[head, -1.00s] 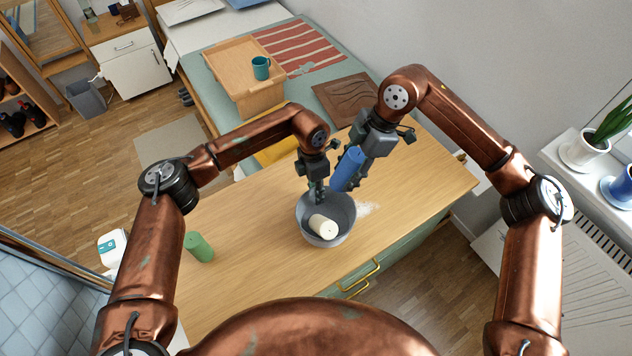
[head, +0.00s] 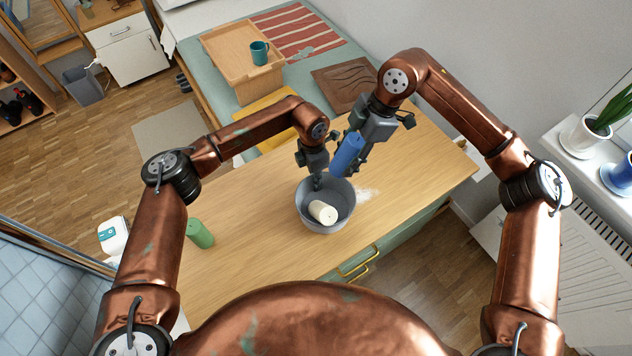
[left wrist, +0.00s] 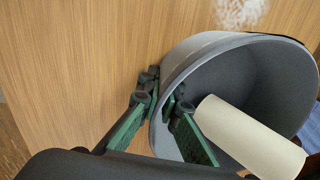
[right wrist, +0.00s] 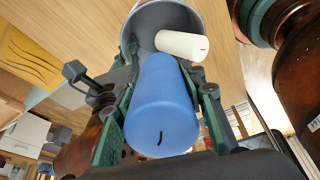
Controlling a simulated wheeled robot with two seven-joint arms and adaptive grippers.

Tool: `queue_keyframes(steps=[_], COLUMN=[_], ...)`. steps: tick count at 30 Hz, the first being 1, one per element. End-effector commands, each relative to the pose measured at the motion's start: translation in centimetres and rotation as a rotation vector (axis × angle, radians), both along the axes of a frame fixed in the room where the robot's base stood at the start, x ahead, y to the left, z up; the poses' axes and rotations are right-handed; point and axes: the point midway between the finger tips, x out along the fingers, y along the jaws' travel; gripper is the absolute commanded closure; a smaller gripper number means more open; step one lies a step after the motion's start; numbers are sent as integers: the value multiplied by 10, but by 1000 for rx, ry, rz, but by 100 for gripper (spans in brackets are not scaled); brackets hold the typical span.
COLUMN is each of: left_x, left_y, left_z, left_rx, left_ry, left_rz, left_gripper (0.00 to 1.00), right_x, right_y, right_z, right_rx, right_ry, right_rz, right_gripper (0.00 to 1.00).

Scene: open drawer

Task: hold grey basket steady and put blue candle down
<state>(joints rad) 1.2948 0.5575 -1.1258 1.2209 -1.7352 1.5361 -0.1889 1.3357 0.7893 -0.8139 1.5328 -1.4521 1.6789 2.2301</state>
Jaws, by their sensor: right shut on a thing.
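The grey basket (head: 305,212) stands on the wooden table with a cream candle (head: 322,212) lying inside it. My left gripper (head: 317,184) is at the basket's far rim. In the left wrist view its fingers (left wrist: 166,95) sit on either side of the rim, one outside and one inside; whether they press on the wall is unclear. My right gripper (right wrist: 158,110) is shut on the blue candle (right wrist: 162,115). It holds the candle tilted, above the basket's far right side. The blue candle (head: 347,154) also shows in the head view.
A green candle (head: 200,234) stands on the table (head: 260,250) to the left of the basket. A yellow drawer handle (head: 358,264) is at the table's front. The bed behind carries a wooden tray (head: 240,72) with a teal mug (head: 260,52). The table's right part is clear.

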Motion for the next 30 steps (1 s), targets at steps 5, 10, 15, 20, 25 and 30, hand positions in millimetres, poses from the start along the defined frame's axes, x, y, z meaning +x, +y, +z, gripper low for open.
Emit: queue_keyframes(steps=[5,10,15,20,25,30], left_x=[1,1,1,1,1,1], left_y=[0,0,0,0,0,0], left_z=[0,0,0,0,0,0], left_rx=[0,0,0,0,0,0], left_ry=[-1,-2,-2,-1,-1,-1], left_rz=[1,1,1,1,1,1], left_gripper=[100,100,100,100,100,100], right_x=[0,0,0,0,0,0], right_y=[0,0,0,0,0,0], right_z=[1,-1,-10,-21,-32,-44], right_rx=[1,1,1,0,1,1], right_ry=[-1,0,0,1,-1,2], right_rz=[0,0,0,0,0,-1], right_gripper=[95,95,95,95,95,95])
